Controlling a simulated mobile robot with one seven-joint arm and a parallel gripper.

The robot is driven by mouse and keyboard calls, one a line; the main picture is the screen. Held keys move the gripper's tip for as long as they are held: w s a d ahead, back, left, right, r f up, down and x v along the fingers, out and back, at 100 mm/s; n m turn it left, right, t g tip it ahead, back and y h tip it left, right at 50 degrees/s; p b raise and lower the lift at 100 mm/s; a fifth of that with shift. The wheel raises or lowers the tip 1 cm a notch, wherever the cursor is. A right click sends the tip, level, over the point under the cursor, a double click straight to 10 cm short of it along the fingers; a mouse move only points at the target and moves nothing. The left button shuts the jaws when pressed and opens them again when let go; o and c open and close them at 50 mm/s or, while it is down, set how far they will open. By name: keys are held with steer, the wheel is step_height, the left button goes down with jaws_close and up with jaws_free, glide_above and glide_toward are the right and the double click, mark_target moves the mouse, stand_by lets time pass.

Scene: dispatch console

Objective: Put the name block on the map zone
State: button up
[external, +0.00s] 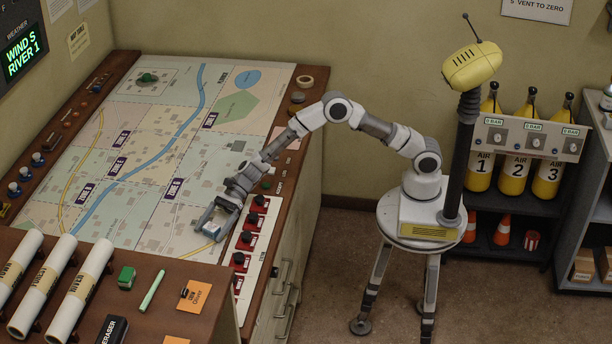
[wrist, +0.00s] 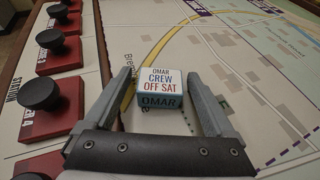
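The name block (wrist: 160,86) is a small white and blue cube reading OMAR CREW OFF SAT. In the wrist view it sits between my two fingers. In the external view the block (external: 211,230) is at the map's near right edge, partly hidden by my gripper (external: 208,224). My gripper (wrist: 158,77) is open around the block, with a narrow gap showing on each side. The map (external: 140,208) lies on the console and is divided into pale coloured zones with several purple zone labels, a blue river and a yellow road.
A row of red bases with black knobs (external: 247,240) runs beside the block; they also show in the wrist view (wrist: 50,94). A green piece (external: 147,77) stands at the map's far end. Rolled maps (external: 47,285) lie on the front desk. The map's middle is clear.

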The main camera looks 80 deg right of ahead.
steer(key=shift+r, duration=0.1)
steer(key=shift+r+p, duration=0.25)
steer(key=shift+p, duration=0.05)
steer(key=p+v, duration=0.1)
steer(key=v, duration=1.1)
steer(key=s+d+r+n+g+h, duration=0.1)
steer(key=s+d+r+n+h, duration=0.15)
steer(key=s+n, duration=0.2)
steer(key=s+d+r+n+h, duration=0.1)
steer(key=s+d+r+n, duration=0.25)
steer(key=s, duration=0.25)
steer(key=s+d+r+n+g+h, duration=0.1)
steer(key=s+d+r+n, duration=0.1)
steer(key=s+r+n, duration=0.3)
steer(key=s+d+n+t+h, duration=0.2)
steer(key=s+d+n+h, duration=0.6)
steer(key=s+d, duration=1.1)
steer(key=shift+s+d+r+n, duration=0.15)
steer(key=shift+s+r+n, duration=0.1)
steer(key=shift+s+n, duration=0.65)
steer(key=shift+s, duration=0.1)
